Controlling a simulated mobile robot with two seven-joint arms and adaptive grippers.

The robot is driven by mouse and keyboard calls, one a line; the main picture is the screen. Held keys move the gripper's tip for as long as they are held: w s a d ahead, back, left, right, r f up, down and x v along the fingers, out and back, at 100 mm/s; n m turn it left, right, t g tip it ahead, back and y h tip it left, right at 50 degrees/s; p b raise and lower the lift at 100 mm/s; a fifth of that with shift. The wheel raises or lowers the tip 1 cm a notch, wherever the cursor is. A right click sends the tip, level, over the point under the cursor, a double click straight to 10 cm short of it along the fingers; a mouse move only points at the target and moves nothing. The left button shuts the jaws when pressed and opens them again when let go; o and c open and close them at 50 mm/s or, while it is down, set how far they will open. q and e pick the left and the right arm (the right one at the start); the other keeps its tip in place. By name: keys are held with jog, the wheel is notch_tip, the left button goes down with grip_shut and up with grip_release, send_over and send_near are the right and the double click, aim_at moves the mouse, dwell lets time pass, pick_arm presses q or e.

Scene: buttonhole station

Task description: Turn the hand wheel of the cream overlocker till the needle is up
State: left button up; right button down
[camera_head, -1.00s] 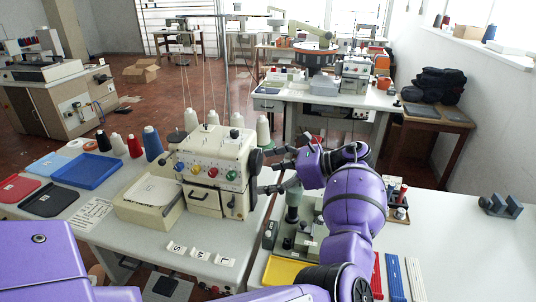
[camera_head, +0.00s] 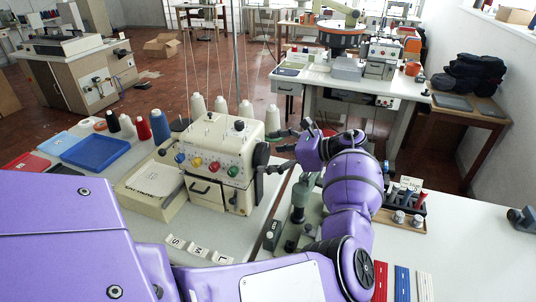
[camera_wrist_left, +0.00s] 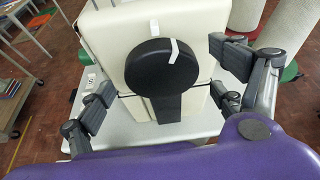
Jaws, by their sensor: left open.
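The cream overlocker (camera_head: 215,143) stands on the grey table in the head view, with four coloured dials on its front. Its black hand wheel (camera_head: 261,155) is on the machine's right side. In the left wrist view the hand wheel (camera_wrist_left: 160,72) faces me, with white marks at its rim and face. My left gripper (camera_head: 273,153) is open beside the wheel, its fingers pointing at the machine. In the wrist view the gripper (camera_wrist_left: 163,82) has its fingers spread on both sides of the wheel, apart from it. The needle cannot be made out. My right gripper is not in view.
Thread cones (camera_head: 198,106) stand behind the machine. A blue tray (camera_head: 95,152) and S, M, L cards (camera_head: 198,250) lie on the table. A green-grey fixture (camera_head: 300,205) stands close beside my left wrist. A rack of small parts (camera_head: 402,213) is farther right.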

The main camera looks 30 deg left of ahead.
pick_arm(q)
jog(key=shift+s+a+f, duration=0.1)
jog(key=shift+a, duration=0.3)
jog(key=shift+c, duration=0.5)
jog(key=c, duration=1)
jog(key=shift+s+n+t+p, duration=0.2)
jog(key=shift+n+t+p, duration=0.2)
jog(key=shift+n, duration=0.2)
jog(key=shift+f+n+t+y, duration=0.1)
jog(key=shift+n+t+y, duration=0.25)
jog(key=shift+n, duration=0.55)
jog(key=shift+f, duration=0.1)
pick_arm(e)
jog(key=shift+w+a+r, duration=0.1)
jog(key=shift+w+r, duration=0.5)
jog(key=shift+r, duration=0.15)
